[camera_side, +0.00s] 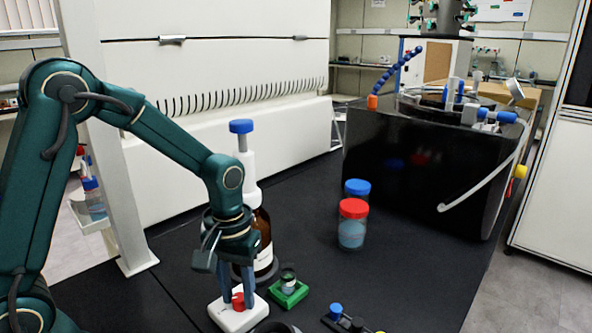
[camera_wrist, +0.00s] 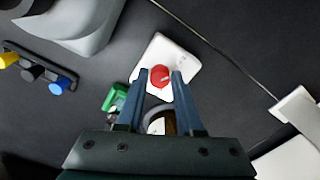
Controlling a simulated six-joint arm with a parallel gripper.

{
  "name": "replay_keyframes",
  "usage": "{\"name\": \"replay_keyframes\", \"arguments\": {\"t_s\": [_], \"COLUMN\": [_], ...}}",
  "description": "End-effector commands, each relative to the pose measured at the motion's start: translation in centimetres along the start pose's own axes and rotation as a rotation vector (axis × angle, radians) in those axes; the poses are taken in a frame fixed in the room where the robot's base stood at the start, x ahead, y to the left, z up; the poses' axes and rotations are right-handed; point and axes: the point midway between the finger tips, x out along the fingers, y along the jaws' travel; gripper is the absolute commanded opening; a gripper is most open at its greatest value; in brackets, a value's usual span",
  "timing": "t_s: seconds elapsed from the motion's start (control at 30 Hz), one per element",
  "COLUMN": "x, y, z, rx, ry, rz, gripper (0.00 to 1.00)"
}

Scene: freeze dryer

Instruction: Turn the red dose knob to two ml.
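The red dose knob (camera_wrist: 160,76) sits on a white block (camera_wrist: 183,62) with rounded corners, lying on the dark bench. The knob (camera_side: 238,301) and the white block (camera_side: 226,317) also show in the side view. My gripper (camera_wrist: 161,73) points down over the block, with one blue finger on each side of the knob. The fingers stand apart, and a narrow gap seems to show between them and the knob. I cannot tell for certain whether they touch it. A pale pointer mark shows on the knob; any scale marks are too small to read.
A brown bottle with a blue-topped white dispenser (camera_side: 241,127) stands close behind my gripper. A green holder with a small vial (camera_side: 289,291) is just right of the block. Jars with red (camera_side: 353,209) and blue (camera_side: 357,187) lids stand farther back, before a black machine (camera_side: 415,170).

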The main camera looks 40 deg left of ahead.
Motion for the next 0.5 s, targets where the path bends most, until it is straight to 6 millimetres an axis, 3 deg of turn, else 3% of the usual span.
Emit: {"name": "replay_keyframes", "arguments": {"t_s": [0.37,0.5], "x": [-0.1,-1.3], "y": [0.0,0.1], "z": [-0.1,-0.1], "rx": [0.001,0.001], "ry": [0.002,0.005], "rz": [0.000,0.002], "gripper": [0.62,0.62]}}
